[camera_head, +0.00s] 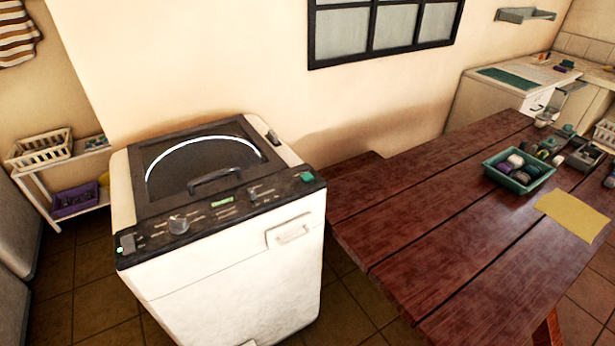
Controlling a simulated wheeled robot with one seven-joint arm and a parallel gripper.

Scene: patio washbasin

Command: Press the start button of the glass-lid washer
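The glass-lid washer (250,285) stands upright left of centre, white with a dark top. Its glass lid (200,158) is shut, with a dark handle across the front of the lid. The black control panel (225,213) runs along the front edge, with a grey dial (179,225) and a small lit green display (222,202). A green button (307,177) sits at the panel's right end. A small lit green spot (120,250) shows at its left end. I cannot read the labels to tell which is the start button. My gripper is not in view.
A red-brown wooden table (430,225) fills the right side, with a green tray (497,182) and a yellow cloth (572,215) on it. A white shelf (36,187) with baskets stands at the left. Tiled floor (92,290) shows left of the washer.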

